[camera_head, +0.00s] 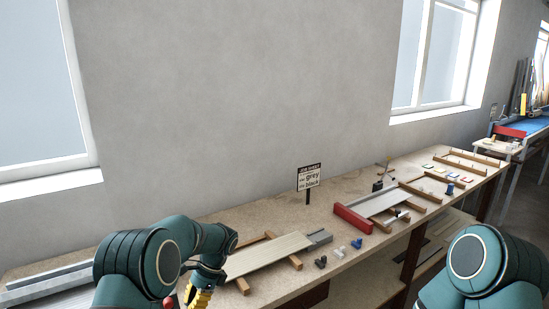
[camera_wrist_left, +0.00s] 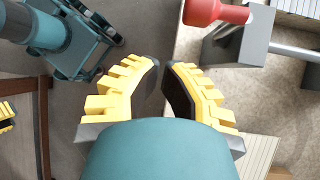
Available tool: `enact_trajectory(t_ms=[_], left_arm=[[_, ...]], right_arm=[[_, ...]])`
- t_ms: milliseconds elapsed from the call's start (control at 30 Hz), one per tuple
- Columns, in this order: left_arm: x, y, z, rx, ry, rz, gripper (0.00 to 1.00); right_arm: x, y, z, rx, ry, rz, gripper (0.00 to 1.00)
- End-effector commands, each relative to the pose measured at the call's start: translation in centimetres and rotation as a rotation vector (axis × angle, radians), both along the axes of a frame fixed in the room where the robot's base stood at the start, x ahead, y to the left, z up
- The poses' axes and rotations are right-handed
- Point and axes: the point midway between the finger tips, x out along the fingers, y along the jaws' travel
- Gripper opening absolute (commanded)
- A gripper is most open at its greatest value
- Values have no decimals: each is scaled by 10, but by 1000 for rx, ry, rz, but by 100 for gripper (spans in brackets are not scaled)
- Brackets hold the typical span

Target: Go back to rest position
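My left gripper (camera_head: 200,298) shows at the lower left of the head view, in front of the bench edge, mostly hidden by its own arm and the frame edge. In the left wrist view its yellow fingers (camera_wrist_left: 162,66) stand apart with a narrow gap at the tips. Nothing is between them, only grey floor behind. My right arm shows at the lower right of the head view, its gripper out of that frame. A yellow stepped piece at the left edge of the wrist view looks like a finger of it, but I cannot tell its state.
A long workbench (camera_head: 275,205) runs along the wall. It carries a pale slat (camera_head: 268,256) on wooden battens, a red-ended frame (camera_head: 352,219), small blue and dark parts, and a sign (camera_head: 309,178). In the wrist view a red knob (camera_wrist_left: 215,12) is close to the left gripper.

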Motion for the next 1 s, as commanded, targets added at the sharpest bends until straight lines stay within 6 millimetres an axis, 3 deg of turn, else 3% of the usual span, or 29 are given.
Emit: enact_trajectory(t_ms=[33,167,300,500,633,800,1000], left_arm=[[-9,-3,-25,-40,-16,22,0],[-32,-21,-80,-155,-87,105,0],[-67,-48,-139,-293,-176,261,0],[-123,-88,-196,-447,-301,562,0],[-159,-106,-217,-506,-381,787,0],[-200,-116,-228,-531,-479,1054,0],[-227,-115,-228,-526,-553,1226,2]], right_arm=[[0,1,-7,0,0,1,47],[0,1,-18,-1,0,2,47],[-1,2,-31,-3,4,3,47],[-2,3,-51,-5,8,5,47],[-3,3,-64,-7,11,6,47],[-3,4,-77,-9,14,7,47],[-3,4,-85,-10,14,9,47]])
